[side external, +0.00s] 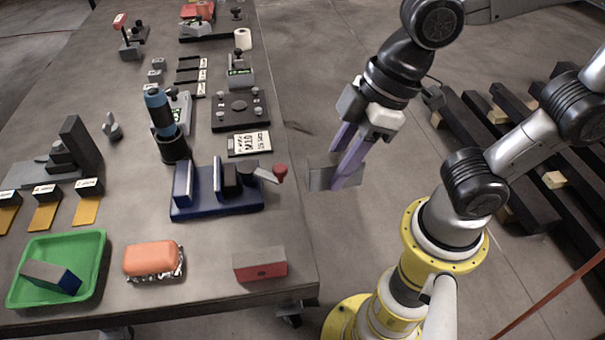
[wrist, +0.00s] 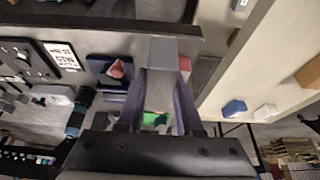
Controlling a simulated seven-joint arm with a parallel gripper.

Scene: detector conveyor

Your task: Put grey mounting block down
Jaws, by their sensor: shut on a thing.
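My gripper (side external: 341,172), with purple fingers, is shut on the grey mounting block (side external: 319,178). In the side external view the block appears just to the right of the table's edge, off the tabletop; its exact height is hard to tell. In the wrist view the block (wrist: 163,58) is between the two fingers and extends forward of them. The fingers hide part of the block in the side view.
The table (side external: 215,275) holds a blue vise-like fixture (side external: 215,208) with a red-knobbed lever, a red-and-grey block (side external: 260,266), an orange item on foil (side external: 152,260) and a green tray (side external: 98,252). Bare tabletop lies around the front-right block. Dark beams lie on the floor at right.

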